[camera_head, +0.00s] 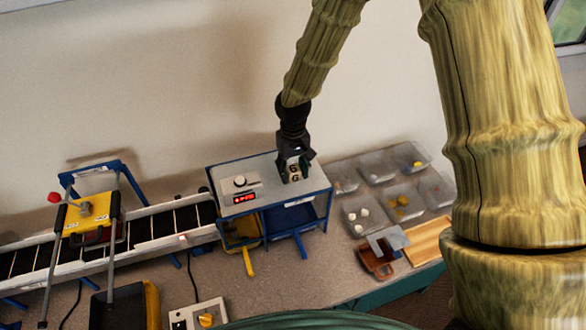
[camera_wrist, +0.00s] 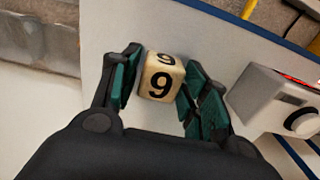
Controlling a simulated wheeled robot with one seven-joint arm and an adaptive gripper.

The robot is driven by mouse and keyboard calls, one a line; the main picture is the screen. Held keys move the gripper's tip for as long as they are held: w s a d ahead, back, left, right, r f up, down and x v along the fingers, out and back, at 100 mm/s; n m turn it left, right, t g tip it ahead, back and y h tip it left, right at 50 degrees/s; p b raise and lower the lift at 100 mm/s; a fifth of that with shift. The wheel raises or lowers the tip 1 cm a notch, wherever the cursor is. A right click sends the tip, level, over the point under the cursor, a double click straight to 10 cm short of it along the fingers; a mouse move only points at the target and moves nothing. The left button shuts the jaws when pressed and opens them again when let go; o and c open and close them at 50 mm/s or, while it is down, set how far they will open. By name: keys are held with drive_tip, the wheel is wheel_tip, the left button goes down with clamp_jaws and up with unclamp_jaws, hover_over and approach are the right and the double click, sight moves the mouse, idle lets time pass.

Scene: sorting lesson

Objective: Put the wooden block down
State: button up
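The wooden block (camera_head: 295,173) is a pale cube with dark number marks. It is at the grey top of the blue-framed table (camera_head: 262,168), near the right part of that top. In the wrist view the block (camera_wrist: 160,78) shows a black 9 on two faces and sits between the green finger pads. In the head view my gripper (camera_head: 295,165) hides part of the block. I cannot tell whether its underside touches the table top.
A white scale with a red display (camera_head: 240,188) stands left of the block on the same top. Clear trays (camera_head: 358,228) with small items, a brown bin (camera_head: 375,262) and a wooden board (camera_head: 428,243) lie to the right. A conveyor (camera_head: 150,232) is at left.

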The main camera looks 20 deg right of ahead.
sight(293, 169)
drive_tip(key=shift+o, duration=0.2)
drive_tip(key=shift+r, duration=0.2)
wheel_tip(293, 169, up, 12)
drive_tip(key=b, duration=0.4)
idle(0.4)
drive_tip(key=shift+s+f, duration=0.1)
drive_tip(key=shift+f, duration=0.05)
